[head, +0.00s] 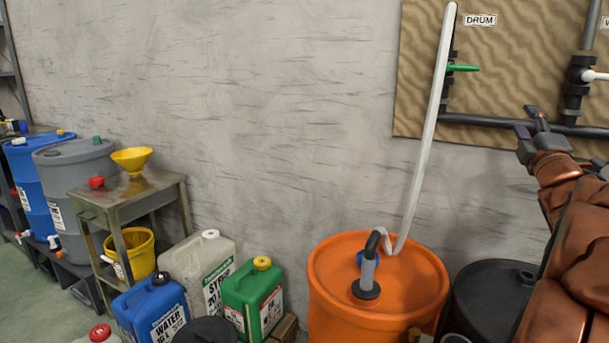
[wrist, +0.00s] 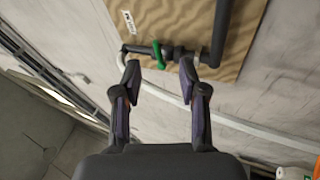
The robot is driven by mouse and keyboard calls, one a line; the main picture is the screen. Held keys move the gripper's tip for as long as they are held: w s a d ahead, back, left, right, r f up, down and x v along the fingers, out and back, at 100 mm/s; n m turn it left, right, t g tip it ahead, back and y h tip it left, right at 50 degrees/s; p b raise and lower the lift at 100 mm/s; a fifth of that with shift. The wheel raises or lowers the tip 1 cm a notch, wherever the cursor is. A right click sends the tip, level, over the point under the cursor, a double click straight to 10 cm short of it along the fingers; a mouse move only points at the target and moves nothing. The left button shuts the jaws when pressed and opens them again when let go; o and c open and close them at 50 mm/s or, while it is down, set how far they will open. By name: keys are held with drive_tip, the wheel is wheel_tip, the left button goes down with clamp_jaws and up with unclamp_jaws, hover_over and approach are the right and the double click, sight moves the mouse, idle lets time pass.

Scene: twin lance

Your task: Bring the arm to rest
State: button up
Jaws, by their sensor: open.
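My gripper (head: 532,132) is at the right of the head view, in front of the wooden panel (head: 425,60). In the wrist view my gripper (wrist: 160,80) is open, with nothing between its two fingers. A green valve handle (head: 463,68) sits on a dark pipe under the DRUM label; it also shows in the wrist view (wrist: 160,57), beyond the gap between the fingertips. My copper-coloured arm covers the right edge of the head view and hides part of what is behind it.
A pale hose (head: 424,140) hangs from the panel to a pump (head: 367,272) on an orange drum (head: 330,300). A black drum (head: 490,290) stands beside it. Jerrycans, including a green one (head: 240,290), and a metal table (head: 105,200) stand at left. The wall between is clear.

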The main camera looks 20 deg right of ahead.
drive_tip(key=w+a+f+m+g+y, duration=0.2)
drive_tip(key=w+a+f+m+g, duration=0.15)
drive_tip(key=a+f, duration=0.45)
drive_tip(key=w+a+f+m+g+y, duration=0.25)
drive_tip(key=a+f+m+g, duration=0.25)
drive_tip(key=f, duration=0.7)
drive_tip(key=s+a+f+m+g+y, duration=0.1)
drive_tip(key=s+a+f+g+y, duration=0.15)
drive_tip(key=s+a+f, duration=0.45)
drive_tip(key=s+a+f+m+g+y, duration=0.1)
drive_tip(key=s+a+f+g+y, duration=0.2)
drive_tip(key=a+f, duration=0.9)
drive_tip(key=s+a+f+g+y, duration=0.2)
drive_tip(key=s+a+g, duration=0.6)
drive_tip(key=s+a, duration=0.85)
wheel_tip(320, 180, up, 24)
drive_tip(key=s+d+t+p, duration=0.1)
drive_tip(key=s+p, duration=0.1)
drive_tip(key=p, duration=2)
drive_tip(key=shift+s+d+f+m, duration=0.15)
drive_tip(key=shift+s+d+m, duration=0.05)
drive_tip(key=shift+s+m, duration=0.15)
drive_tip(key=shift+d, duration=0.1)
